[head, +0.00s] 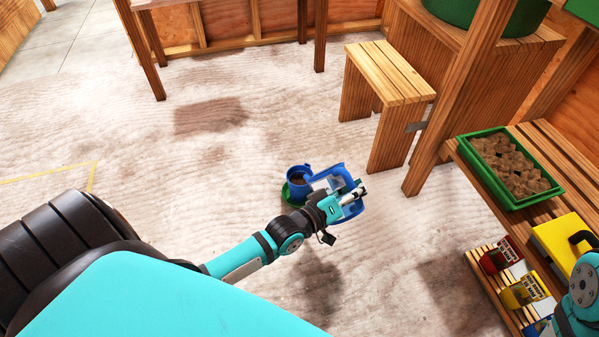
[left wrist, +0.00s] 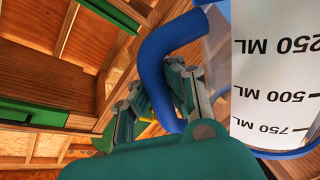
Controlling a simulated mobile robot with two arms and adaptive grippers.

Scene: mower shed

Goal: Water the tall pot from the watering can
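The watering can (head: 349,174) is blue, with a pale panel. In the left wrist view its curved blue handle (left wrist: 163,50) passes between the fingers of my left gripper (left wrist: 165,95), and a white scale (left wrist: 275,75) with ML marks shows beside it. My left gripper (head: 347,197) is shut on the handle and holds the can in the head view. A blue pot (head: 293,172) with dark soil stands just left of the can, on a green saucer (head: 287,198). The can's near end overlaps the pot's right side; I cannot tell if they touch. No water stream is visible.
A wooden stool (head: 388,72) stands behind. At right, a slatted bench (head: 545,140) bears a green tray (head: 533,203) of small brown pots and a yellow box (head: 560,243). Seed packets (head: 522,291) lie on a lower shelf. The pale floor (head: 150,160) at left is mostly clear.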

